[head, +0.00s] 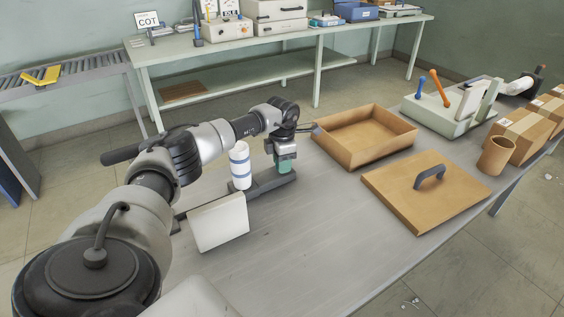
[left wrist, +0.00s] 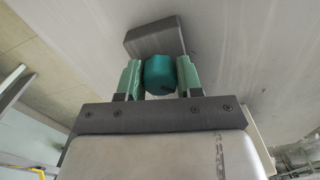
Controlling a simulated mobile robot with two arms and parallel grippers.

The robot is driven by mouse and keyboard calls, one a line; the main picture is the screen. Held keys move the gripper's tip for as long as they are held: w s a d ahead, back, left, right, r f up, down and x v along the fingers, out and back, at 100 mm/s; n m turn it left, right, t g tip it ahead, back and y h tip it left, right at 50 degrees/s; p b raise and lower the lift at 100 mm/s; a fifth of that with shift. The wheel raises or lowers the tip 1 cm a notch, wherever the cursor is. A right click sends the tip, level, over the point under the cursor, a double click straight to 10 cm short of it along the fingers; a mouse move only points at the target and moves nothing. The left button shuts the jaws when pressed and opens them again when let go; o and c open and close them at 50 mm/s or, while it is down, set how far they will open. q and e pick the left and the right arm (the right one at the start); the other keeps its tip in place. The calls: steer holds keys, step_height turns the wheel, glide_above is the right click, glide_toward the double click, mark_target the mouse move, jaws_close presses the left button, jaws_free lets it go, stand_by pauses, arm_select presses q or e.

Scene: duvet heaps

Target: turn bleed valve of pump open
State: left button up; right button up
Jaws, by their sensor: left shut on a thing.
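In the left wrist view a round teal knob (left wrist: 160,75), which looks like the bleed valve, sits between the two pale green finger pads of my left gripper (left wrist: 159,78). The gripper is shut on it. A dark grey block (left wrist: 153,36) shows just beyond the knob. In the head view my left gripper (head: 284,162) points down over the end of a low dark base (head: 262,187). A white cylinder with blue bands (head: 240,165) stands upright at this base. I cannot tell the valve's angle. My right gripper is not in view.
A white panel (head: 218,222) leans near the dark base. An open cardboard tray (head: 364,154) and a brown lid with a dark handle (head: 427,190) lie to the right. A device with blue and orange levers (head: 448,109) stands farther back. The front tabletop is clear.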

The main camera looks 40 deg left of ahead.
arm_select(q)
steer(key=o, duration=0.9)
steer(key=shift+r, duration=0.15)
step_height(320, 180, up, 11)
steer(key=shift+f, duration=0.2)
